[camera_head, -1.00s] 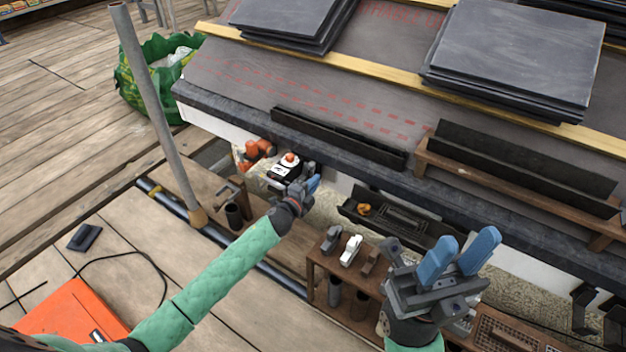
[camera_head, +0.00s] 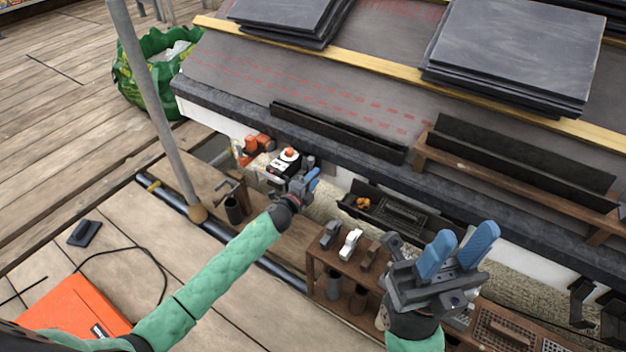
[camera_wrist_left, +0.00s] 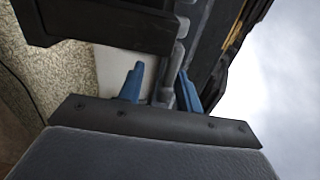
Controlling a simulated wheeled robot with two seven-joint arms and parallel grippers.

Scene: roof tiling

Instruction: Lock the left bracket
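My left gripper (camera_head: 314,180) is at the white wall below the roof's eave, beside a white and black device with an orange knob (camera_head: 287,158). In the left wrist view its two blue fingers (camera_wrist_left: 160,88) are apart. A grey, narrow bracket-like part (camera_wrist_left: 181,52) reaches down between or just behind them; I cannot tell whether they touch it. In the head view the grey part (camera_head: 308,163) shows just behind the fingers, and its latch cannot be made out. My right gripper (camera_head: 460,245) is open and empty, raised over the wooden tool rack.
Dark gutter pieces (camera_head: 335,133) lie on the roof edge. A wooden rack (camera_head: 345,262) holds tools. Black brackets (camera_head: 581,300) hang at right. A grey pole (camera_head: 155,110) stands left.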

